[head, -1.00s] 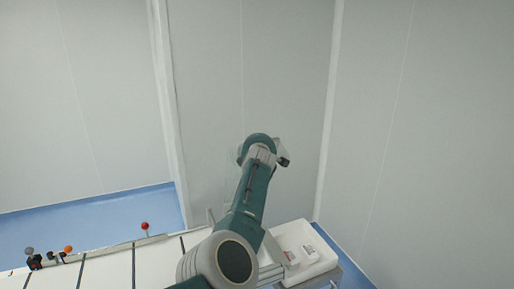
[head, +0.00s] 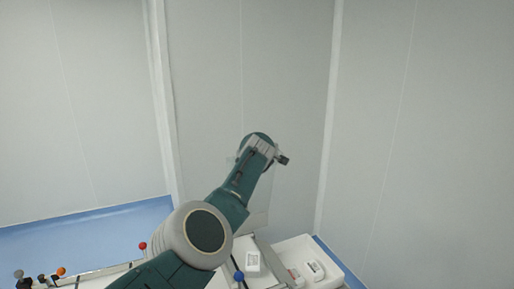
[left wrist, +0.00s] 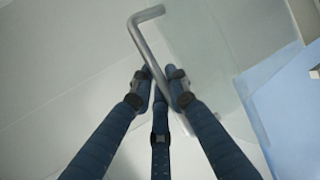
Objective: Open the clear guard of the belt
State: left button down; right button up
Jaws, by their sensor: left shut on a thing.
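The clear guard is a see-through panel (left wrist: 205,45) in the left wrist view. A bent grey metal handle (left wrist: 137,36) crosses in front of it. My left gripper (left wrist: 158,84) is shut on the handle's straight bar, with fingers on both sides. In the head view my left arm rises from the bottom, and its wrist and gripper (head: 281,159) are high against the wall. The arm hides most of the gripper and handle there. The guard shows only faintly beside the arm. My right gripper is not in view.
The white machine bed (head: 100,281) runs along the bottom of the head view. It has a red knob (head: 142,246), an orange knob (head: 61,271) and a blue knob (head: 239,276). A white tray (head: 292,246) with small packages is at right. Wall panels stand behind.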

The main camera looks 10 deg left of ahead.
pick_arm(q)
jog(key=shift+a+f, duration=0.1)
jog(key=shift+a, duration=0.05)
jog(key=c, duration=1.7)
grip_release()
jog(key=shift+f, duration=0.1)
